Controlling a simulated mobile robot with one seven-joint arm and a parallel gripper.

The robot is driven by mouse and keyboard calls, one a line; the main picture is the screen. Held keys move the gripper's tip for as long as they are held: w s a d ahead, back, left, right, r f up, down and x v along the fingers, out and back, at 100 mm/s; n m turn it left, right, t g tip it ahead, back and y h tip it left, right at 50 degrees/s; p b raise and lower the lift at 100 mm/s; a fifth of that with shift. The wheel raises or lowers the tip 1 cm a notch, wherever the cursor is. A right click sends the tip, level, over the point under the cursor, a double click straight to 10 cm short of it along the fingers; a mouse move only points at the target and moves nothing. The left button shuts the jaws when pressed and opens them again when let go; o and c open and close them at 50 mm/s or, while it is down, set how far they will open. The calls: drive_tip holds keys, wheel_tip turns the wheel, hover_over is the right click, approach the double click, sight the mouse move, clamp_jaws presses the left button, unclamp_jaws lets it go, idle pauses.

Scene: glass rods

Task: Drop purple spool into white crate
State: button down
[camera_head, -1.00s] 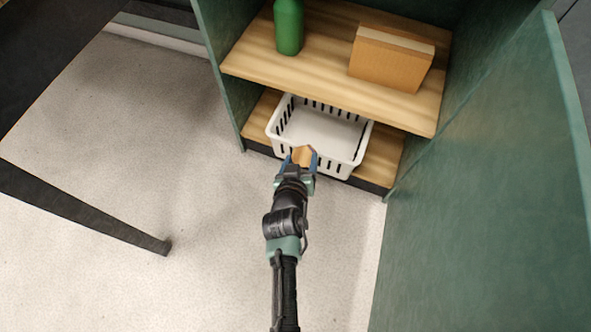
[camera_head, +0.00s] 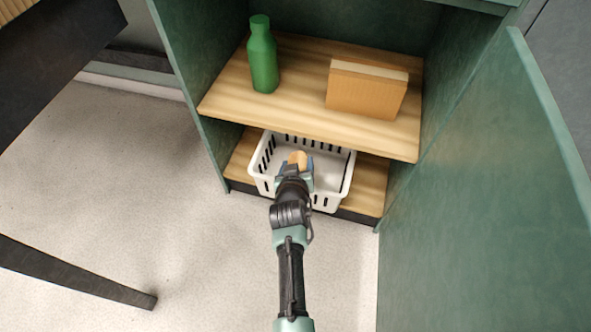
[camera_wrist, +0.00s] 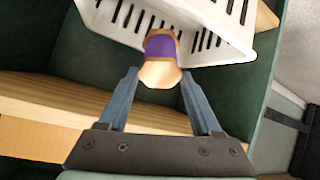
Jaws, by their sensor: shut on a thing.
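The purple spool (camera_wrist: 162,47) has a purple band between tan wooden ends. My gripper (camera_wrist: 160,85) is shut on it, with a blue finger on either side in the wrist view. In the head view only the spool's tan end (camera_head: 297,158) shows between the fingers of my gripper (camera_head: 296,165). The white crate (camera_head: 343,186) is a slotted basket on the cabinet's lower shelf. My gripper and the spool overlap the crate's near part in the head view. The crate's slotted wall (camera_wrist: 215,15) shows beyond the spool in the wrist view.
The upper wooden shelf (camera_head: 290,115) lies above the crate's rear part. It bears a green bottle (camera_head: 263,62) and an orange-brown box (camera_head: 366,92). The open green door (camera_head: 480,200) stands at right. A dark table (camera_head: 60,60) is at left.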

unclamp_jaws()
drive_tip(key=shift+s+a+r, duration=0.1)
drive_tip(key=shift+s, duration=0.1)
idle(0.3)
drive_tip(key=shift+s+a+r+p, duration=0.2)
drive_tip(key=shift+s+p, duration=0.4)
drive_tip(key=shift+s, duration=0.05)
drive_tip(key=shift+s+a+r+p, duration=0.2)
drive_tip(key=shift+s+p, duration=0.4)
